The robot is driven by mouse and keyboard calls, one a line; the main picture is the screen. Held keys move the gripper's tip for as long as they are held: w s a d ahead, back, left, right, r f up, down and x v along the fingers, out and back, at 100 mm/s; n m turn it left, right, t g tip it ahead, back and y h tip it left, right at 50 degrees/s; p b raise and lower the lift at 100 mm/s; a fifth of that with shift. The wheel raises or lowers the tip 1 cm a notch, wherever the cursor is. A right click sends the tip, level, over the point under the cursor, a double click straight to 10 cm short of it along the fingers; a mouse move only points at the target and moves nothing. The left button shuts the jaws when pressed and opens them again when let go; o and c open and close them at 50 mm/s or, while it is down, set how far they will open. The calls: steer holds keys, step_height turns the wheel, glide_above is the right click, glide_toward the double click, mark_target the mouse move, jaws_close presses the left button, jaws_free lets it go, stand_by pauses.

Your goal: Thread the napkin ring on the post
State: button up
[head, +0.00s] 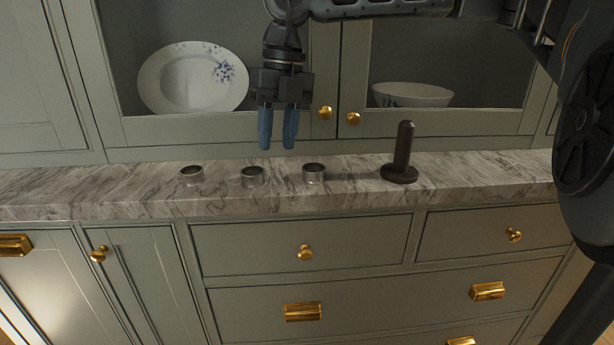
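Three metallic napkin rings lie in a row on the marble counter: a left ring (191,175), a middle ring (252,177) and a right ring (313,173). A dark post (403,148) stands upright on a round base to the right of them, with no ring around it. My gripper (277,142) points down above the counter, over the space between the middle and right rings. Its two blue fingers are apart with a gap between them, and nothing shows in it.
The marble counter (120,192) is a narrow ledge with clear room at its left end. Behind it are cabinet doors with brass knobs (325,112), a white plate (193,78) and a bowl (412,95). Drawers lie below.

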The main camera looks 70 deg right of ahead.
steer(key=m+g+h, duration=0.1)
steer(key=h, duration=0.1)
glide_above(305, 181)
steer(key=f, duration=0.5)
steer(key=d+f, duration=0.1)
steer(key=f, duration=0.1)
steer(key=shift+w+f, duration=0.2)
jaws_close()
